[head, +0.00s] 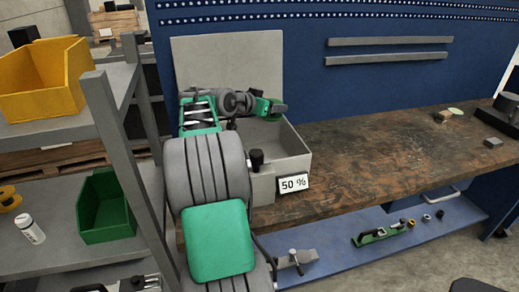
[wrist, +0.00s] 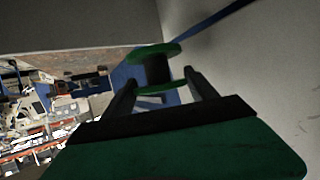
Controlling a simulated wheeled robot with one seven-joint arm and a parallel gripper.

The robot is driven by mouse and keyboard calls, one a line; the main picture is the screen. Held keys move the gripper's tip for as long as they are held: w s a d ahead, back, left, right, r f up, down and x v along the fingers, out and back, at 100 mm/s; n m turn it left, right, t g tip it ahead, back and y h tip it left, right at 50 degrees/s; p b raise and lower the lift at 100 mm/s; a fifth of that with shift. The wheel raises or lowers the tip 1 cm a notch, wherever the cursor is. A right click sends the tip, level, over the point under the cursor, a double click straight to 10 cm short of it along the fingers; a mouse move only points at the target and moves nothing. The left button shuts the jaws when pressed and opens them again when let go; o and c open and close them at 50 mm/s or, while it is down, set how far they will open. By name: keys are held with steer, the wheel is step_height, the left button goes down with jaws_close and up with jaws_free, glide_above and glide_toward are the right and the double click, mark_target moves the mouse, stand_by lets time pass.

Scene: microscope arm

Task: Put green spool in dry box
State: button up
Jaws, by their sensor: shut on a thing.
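The green spool (wrist: 158,66), with green flanges and a dark core, is between the two dark fingers of my gripper (wrist: 157,84) in the wrist view. The fingers are shut on it. In the head view my gripper (head: 262,106) is over the rear part of the grey dry box (head: 293,143), in front of its raised lid (head: 255,55). Green shows at the gripper's end there, but the spool (head: 277,107) is small and partly hidden. I cannot tell whether it is below the box's rim. My arm hides the box's left side.
The dry box stands on the brown workbench (head: 390,145) and bears a "50 %" display (head: 293,184). A grey shelf post (head: 125,170) is left of my arm, with yellow (head: 45,80) and green (head: 105,207) bins on the shelves. The bench right of the box is mostly clear.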

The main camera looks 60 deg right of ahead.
steer(key=f, duration=1.5)
steer(key=shift+w+a, duration=0.1)
steer(key=shift+w, duration=0.1)
steer(key=o, duration=1.2)
steer(key=shift+r, duration=0.1)
steer(key=shift+c, duration=0.2)
steer(key=shift+r, duration=0.1)
steer(key=shift+w+a+r, duration=0.1)
steer(key=shift+a+r, duration=0.05)
steer(key=shift+a, duration=0.05)
steer(key=v, duration=1.1)
steer(key=shift+a+r+b, duration=0.1)
steer(key=shift+a+b, duration=0.1)
steer(key=shift+b, duration=0.2)
steer(key=shift+r, duration=0.1)
